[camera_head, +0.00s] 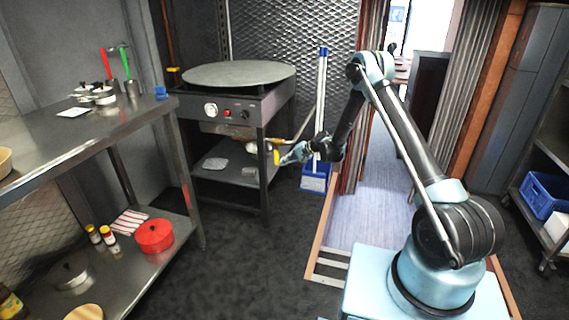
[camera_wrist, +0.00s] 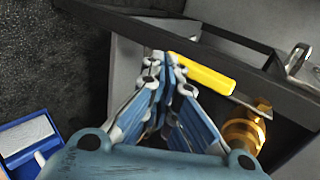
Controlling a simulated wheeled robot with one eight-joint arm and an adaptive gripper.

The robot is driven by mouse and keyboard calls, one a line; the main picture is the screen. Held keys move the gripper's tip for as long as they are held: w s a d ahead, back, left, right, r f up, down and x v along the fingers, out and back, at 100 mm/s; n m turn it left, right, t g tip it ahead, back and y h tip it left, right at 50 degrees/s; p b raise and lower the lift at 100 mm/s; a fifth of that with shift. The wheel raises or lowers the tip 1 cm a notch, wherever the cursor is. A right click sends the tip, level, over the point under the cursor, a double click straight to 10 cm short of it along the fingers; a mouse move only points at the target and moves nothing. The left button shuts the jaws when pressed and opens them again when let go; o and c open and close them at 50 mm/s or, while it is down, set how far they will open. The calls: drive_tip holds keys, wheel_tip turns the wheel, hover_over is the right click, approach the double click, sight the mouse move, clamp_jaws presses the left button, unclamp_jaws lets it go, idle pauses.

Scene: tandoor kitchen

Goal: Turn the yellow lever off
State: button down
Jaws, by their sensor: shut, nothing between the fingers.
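The yellow lever (camera_wrist: 203,73) lies close beside the fingertips of my gripper (camera_wrist: 160,58) in the wrist view, on their right. It sits at a brass valve fitting (camera_wrist: 243,130) below a dark metal frame bar. In the head view the yellow lever (camera_head: 276,157) is a small spot at the front right leg of the stove stand. My gripper (camera_head: 288,155) is just to its right, with the fingers pointing left at it. The fingers are shut with nothing between them. I cannot tell whether the fingertips touch the lever.
The stove (camera_head: 240,104) has a round griddle on top and a lower shelf (camera_head: 225,171). A steel table (camera_head: 75,145) is at left. The floor in front of the stand is clear.

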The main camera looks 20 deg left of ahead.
drive_tip(key=d, duration=1.3)
drive_tip(key=shift+w+d, duration=0.25)
drive_tip(key=shift+d, duration=0.15)
drive_tip(key=s+d+r+t+h, duration=0.1)
drive_tip(key=d+r, duration=0.5)
drive_tip(key=r, duration=0.3)
drive_tip(key=s+d+r+h, duration=0.1)
drive_tip(key=d+r, duration=0.5)
drive_tip(key=r, duration=0.2)
drive_tip(key=s+d+r+t+h, duration=0.1)
drive_tip(key=s+d+r+h, duration=0.2)
drive_tip(key=s+d+r, duration=0.9)
drive_tip(key=s+d+r+h, duration=0.3)
drive_tip(key=s+d, duration=1)
drive_tip(key=s, duration=0.2)
drive_tip(key=s+d+f+h, duration=0.1)
drive_tip(key=s+d+f, duration=0.2)
drive_tip(key=s, duration=0.5)
drive_tip(key=s+d+f+h, duration=0.1)
drive_tip(key=s+d+f, duration=0.2)
drive_tip(key=s+d, duration=0.3)
drive_tip(key=shift+s+f+t+h, duration=0.3)
drive_tip(key=shift+s+f+h, duration=0.1)
drive_tip(key=shift+s, duration=0.65)
